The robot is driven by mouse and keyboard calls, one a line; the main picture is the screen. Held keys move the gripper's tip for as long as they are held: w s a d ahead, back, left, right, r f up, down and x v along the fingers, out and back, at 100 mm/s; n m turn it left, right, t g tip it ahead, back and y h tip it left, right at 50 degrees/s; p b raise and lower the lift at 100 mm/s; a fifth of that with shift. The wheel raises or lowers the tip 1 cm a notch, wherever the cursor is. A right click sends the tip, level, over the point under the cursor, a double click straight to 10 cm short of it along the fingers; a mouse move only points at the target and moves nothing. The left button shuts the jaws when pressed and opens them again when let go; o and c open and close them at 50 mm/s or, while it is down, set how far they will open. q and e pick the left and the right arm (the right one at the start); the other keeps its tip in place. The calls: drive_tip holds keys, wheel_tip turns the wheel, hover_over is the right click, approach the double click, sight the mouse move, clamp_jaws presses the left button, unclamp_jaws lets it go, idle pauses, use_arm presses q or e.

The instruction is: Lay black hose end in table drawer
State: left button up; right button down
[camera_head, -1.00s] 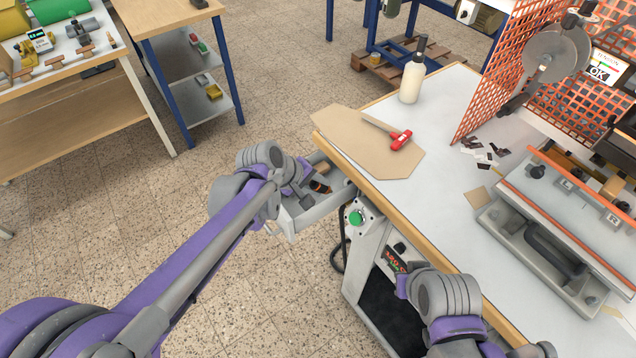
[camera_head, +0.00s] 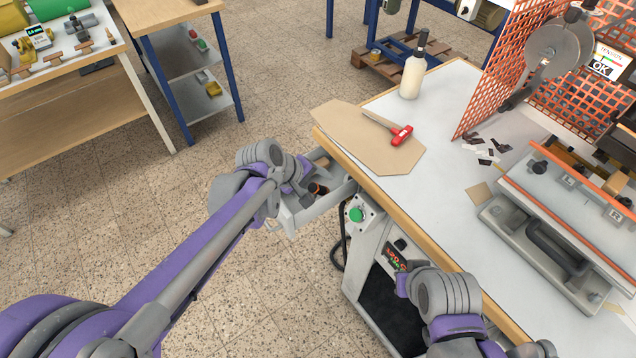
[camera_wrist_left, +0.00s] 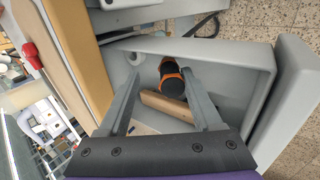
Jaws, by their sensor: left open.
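The grey table drawer (camera_head: 308,214) stands open under the table's left edge; its wall also shows in the left wrist view (camera_wrist_left: 240,62). A black cylindrical end with an orange ring (camera_wrist_left: 172,80), apparently the black hose end, is inside the drawer's outline, next to a tan wooden block (camera_wrist_left: 166,106). It shows small in the head view (camera_head: 318,189). My left gripper (camera_wrist_left: 160,82) is open over the drawer, its fingers on either side of the black end. Contact with the drawer floor cannot be told. My right gripper is out of view; only its arm shows.
The table (camera_head: 430,185) holds a tan board (camera_head: 350,140), a red-headed tool (camera_head: 401,135), a white bottle (camera_head: 412,78) and a press (camera_head: 545,235). A black hose (camera_head: 338,252) hangs beside the machine below. The floor left of the drawer is clear.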

use_arm(q)
drive_tip(key=v, duration=1)
drive_tip(key=shift+a+r+p, duration=0.2)
drive_tip(key=shift+r+p, duration=0.1)
drive_tip(key=shift+p, duration=0.05)
drive_tip(key=shift+s, duration=0.15)
